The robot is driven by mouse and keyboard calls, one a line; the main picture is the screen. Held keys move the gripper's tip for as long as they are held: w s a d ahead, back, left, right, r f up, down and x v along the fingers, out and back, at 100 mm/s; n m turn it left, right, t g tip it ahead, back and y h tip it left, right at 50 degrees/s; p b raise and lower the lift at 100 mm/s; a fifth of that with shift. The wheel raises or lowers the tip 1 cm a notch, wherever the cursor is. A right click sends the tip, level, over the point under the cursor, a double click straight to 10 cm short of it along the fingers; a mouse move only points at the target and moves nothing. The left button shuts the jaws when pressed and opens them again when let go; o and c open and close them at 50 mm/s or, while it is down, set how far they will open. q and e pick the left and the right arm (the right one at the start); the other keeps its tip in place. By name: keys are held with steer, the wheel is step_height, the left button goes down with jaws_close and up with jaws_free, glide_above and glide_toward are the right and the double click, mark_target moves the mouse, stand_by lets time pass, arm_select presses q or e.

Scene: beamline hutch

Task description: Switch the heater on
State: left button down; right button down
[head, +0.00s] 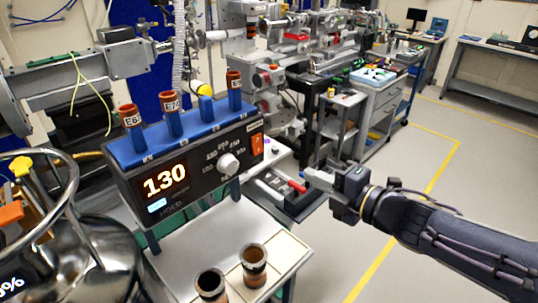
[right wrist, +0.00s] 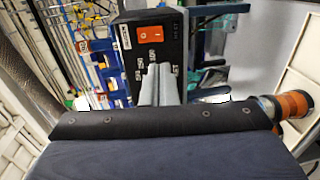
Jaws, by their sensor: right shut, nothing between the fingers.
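The heater (head: 185,175) is a dark box with a blue top block, standing on a white bench at centre left. Its display (head: 165,181) glows 130. A white round knob (head: 229,163) sits on its front, with an orange rocker switch (head: 257,145) at the right end. My right gripper (head: 308,174) is shut and empty, to the right of the heater and apart from it in the head view. In the right wrist view the shut fingers (right wrist: 158,84) point at the heater front, below the orange switch (right wrist: 150,35), and cover the knob area. My left gripper is out of view.
Several brown labelled vials (head: 171,102) stand in the blue block. Two brown open vials (head: 254,258) stand on the white bench top (head: 290,250). A shiny metal vessel (head: 100,255) is at the left.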

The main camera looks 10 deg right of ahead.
mark_target(259, 151)
steer(key=x, duration=1.4)
